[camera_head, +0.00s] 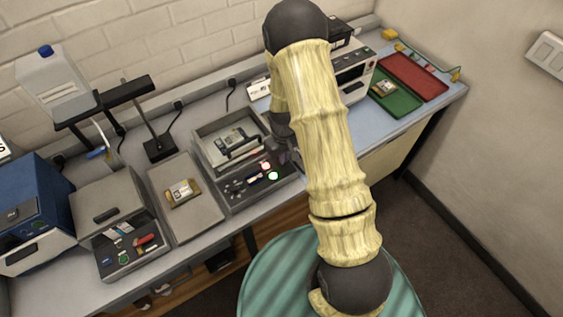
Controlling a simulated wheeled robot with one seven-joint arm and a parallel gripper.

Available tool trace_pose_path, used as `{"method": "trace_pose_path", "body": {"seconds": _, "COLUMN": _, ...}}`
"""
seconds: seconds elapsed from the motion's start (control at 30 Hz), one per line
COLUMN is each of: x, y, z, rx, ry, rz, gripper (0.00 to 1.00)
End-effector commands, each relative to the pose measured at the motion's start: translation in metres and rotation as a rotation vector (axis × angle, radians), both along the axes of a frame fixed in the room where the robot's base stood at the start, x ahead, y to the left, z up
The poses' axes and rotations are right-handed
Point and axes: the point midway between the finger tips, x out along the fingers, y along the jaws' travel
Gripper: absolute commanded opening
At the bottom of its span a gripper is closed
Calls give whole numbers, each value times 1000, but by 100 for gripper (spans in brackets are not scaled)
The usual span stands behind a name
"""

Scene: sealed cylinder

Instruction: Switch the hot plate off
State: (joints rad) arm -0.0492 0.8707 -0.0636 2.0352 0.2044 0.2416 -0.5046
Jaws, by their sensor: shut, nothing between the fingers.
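No label marks the hot plate for certain. A flat grey plate unit (205,213) carries a small board (182,192). Right of it stands a grey open-topped unit (204,146) with a dark front control panel (235,197); the panel shows a red light (266,166), a green-white light (273,176) and small controls. My gripper (287,156) is shut and empty, close to the right end of this panel. My arm partly hides it, and I cannot tell whether it touches the panel.
A grey lidded unit (106,198) with a red-handled control and a blue box (35,205) stand left. A stand (158,148) and a jug (57,82) are behind. Red (413,77) and green (398,101) trays lie at the right end.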

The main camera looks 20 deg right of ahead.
Motion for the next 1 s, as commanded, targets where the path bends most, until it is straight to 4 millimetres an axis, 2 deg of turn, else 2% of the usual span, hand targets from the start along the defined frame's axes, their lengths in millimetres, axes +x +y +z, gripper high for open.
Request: {"method": "trace_pose_path", "body": {"seconds": 1.0, "x": 0, "y": 0, "z": -13, "rx": 0, "ry": 0, "rz": 0, "gripper": 0}}
